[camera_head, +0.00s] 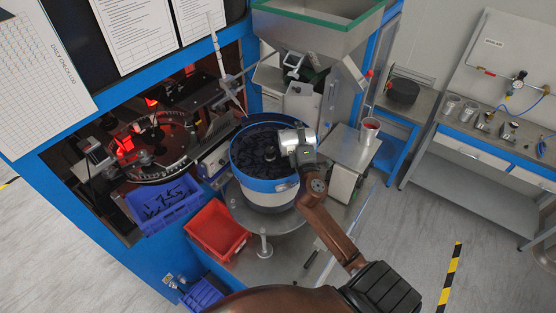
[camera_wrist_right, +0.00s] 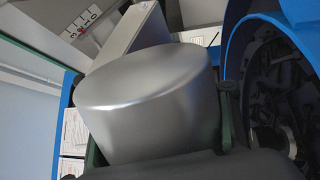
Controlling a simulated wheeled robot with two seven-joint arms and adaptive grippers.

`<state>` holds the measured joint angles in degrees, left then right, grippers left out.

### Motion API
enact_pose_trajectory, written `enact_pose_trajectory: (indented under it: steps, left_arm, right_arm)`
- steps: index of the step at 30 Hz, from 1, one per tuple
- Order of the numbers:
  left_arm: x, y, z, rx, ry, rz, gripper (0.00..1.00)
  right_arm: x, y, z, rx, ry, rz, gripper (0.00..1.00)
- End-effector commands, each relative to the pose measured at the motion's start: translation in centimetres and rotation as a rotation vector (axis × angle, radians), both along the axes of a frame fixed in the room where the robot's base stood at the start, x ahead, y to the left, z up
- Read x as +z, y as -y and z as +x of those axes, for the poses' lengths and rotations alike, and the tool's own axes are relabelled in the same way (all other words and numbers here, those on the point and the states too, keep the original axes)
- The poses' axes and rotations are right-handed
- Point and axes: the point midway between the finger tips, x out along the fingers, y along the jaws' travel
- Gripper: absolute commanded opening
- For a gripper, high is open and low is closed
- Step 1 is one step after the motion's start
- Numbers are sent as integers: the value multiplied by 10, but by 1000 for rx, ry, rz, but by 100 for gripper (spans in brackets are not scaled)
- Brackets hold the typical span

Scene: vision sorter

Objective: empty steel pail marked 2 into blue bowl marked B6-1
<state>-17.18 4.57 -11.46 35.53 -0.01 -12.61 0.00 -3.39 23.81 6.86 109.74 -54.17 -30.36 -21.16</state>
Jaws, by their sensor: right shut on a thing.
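The steel pail (camera_head: 292,139) is in my right gripper (camera_head: 303,154) at the right rim of the blue bowl (camera_head: 262,184). The gripper is shut on the pail. The pail lies tipped on its side, and its mouth seems to face left over the bowl. In the right wrist view the pail's smooth closed base (camera_wrist_right: 140,90) fills the middle, with the bowl's blue rim (camera_wrist_right: 237,50) to the right. Dark small parts lie in the bowl. The pail's number and the bowl's mark cannot be read. My left gripper is out of view.
A grey hopper (camera_head: 315,30) with a green rim stands behind the bowl. A blue bin (camera_head: 165,205) of dark parts and a red bin (camera_head: 217,232) sit left of the bowl. A cup (camera_head: 369,131) stands on a metal box at right. The side bench (camera_head: 480,135) holds several small cups.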

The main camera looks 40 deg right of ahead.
Motion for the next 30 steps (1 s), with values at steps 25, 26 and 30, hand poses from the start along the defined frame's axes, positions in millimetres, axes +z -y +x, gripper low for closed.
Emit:
enact_pose_trajectory:
  steps: [25,26,30]
  left_arm:
    - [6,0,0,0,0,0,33]
    - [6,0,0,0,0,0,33]
    - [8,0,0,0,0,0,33]
  right_arm:
    - [1,-5,3,-1,-44,-81,0]
    - [1,-5,3,0,-46,-84,0]
    - [2,-6,4,0,-54,-96,0]
